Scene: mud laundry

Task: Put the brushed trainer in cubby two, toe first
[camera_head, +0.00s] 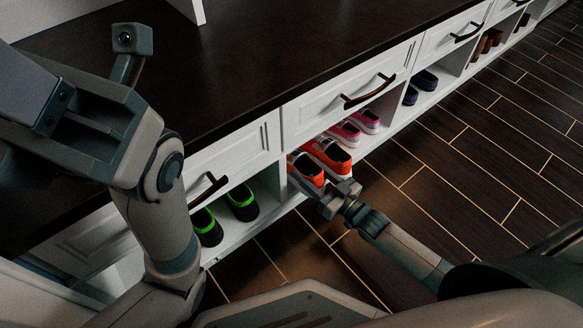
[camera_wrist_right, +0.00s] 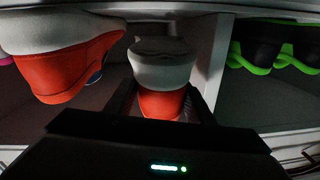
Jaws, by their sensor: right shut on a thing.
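An orange trainer with a pale sole (camera_head: 304,168) sits at the front of a cubby, toe inward and heel toward me. My right gripper (camera_head: 338,196) is at its heel. In the right wrist view, which looks upside down, the two fingers (camera_wrist_right: 160,103) stand either side of the heel of this trainer (camera_wrist_right: 160,75), shut on it. A second orange trainer (camera_head: 328,154) is beside it, also in the wrist view (camera_wrist_right: 75,65). My left arm fills the left side of the head view; its gripper fingers cannot be made out.
Black-and-green shoes (camera_head: 240,201) occupy the cubby to the left, beyond a white divider (camera_wrist_right: 217,60). Pink shoes (camera_head: 355,128) are to the right, then navy ones (camera_head: 421,84). Drawers with dark handles (camera_head: 369,92) run above. The dark tiled floor (camera_head: 450,160) in front is clear.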

